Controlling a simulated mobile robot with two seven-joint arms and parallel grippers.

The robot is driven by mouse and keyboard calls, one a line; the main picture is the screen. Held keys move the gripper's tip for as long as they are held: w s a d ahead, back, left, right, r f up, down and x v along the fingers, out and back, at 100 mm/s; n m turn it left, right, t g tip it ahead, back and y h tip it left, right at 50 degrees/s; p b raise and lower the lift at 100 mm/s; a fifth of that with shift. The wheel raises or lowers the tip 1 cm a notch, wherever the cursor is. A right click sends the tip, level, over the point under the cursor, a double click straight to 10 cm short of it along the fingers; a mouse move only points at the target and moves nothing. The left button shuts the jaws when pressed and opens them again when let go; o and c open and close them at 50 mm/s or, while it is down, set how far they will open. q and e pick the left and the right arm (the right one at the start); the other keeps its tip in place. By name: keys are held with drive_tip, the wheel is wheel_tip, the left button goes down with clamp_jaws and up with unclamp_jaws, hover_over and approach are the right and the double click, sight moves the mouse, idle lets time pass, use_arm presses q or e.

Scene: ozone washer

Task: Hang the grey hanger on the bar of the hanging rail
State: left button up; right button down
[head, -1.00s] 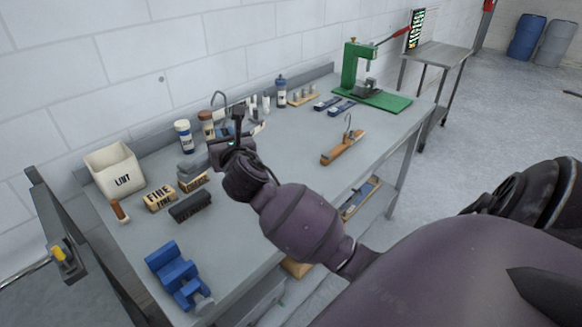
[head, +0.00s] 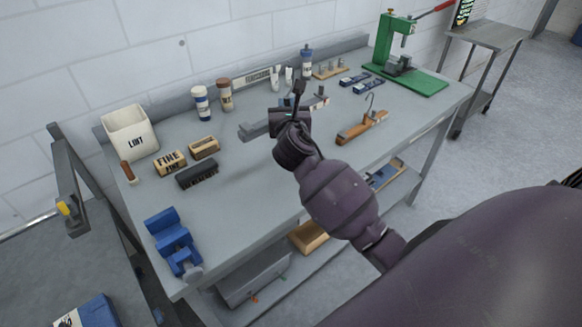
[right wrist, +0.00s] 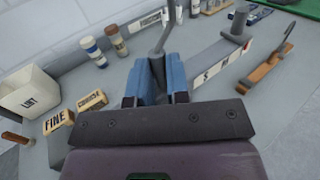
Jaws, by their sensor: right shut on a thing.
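The grey hanger (head: 262,128) is a flat grey bar held level in my right gripper (head: 294,108), above the workbench. It sticks out on both sides of the gripper. In the right wrist view, the blue finger pads of my right gripper (right wrist: 158,78) are shut on the hanger's middle near its hook stem, and the hanger's right arm (right wrist: 215,62) carries a label. The top of the hook is cut off there. A dark metal frame (head: 68,165) stands at the left; I cannot tell whether it belongs to the hanging rail. My left gripper is out of view.
The workbench (head: 250,205) holds a LINT bin (head: 130,132), brushes (head: 198,174), bottles (head: 201,101), a blue block-like fixture (head: 172,240), a wooden hanger (head: 360,127) and a green press (head: 390,45). The bench's front middle is clear.

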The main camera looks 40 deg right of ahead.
use_arm(q)
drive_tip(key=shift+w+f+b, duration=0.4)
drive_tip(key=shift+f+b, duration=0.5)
drive_tip(key=shift+b, duration=0.5)
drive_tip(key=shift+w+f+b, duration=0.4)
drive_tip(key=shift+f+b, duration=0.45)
drive_tip(key=shift+b, duration=0.55)
use_arm(e)
drive_tip(key=shift+a+f, duration=0.1)
drive_tip(key=shift+f, duration=9.35)
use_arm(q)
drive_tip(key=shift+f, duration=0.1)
use_arm(e)
drive_tip(key=shift+f, duration=0.1)
drive_tip(key=c, duration=1.5)
unclamp_jaws()
drive_tip(key=shift+f, duration=0.1)
drive_tip(key=shift+c, duration=0.2)
drive_tip(key=o, duration=0.4)
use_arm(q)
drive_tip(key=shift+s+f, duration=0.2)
use_arm(e)
drive_tip(key=shift+o, duration=0.2)
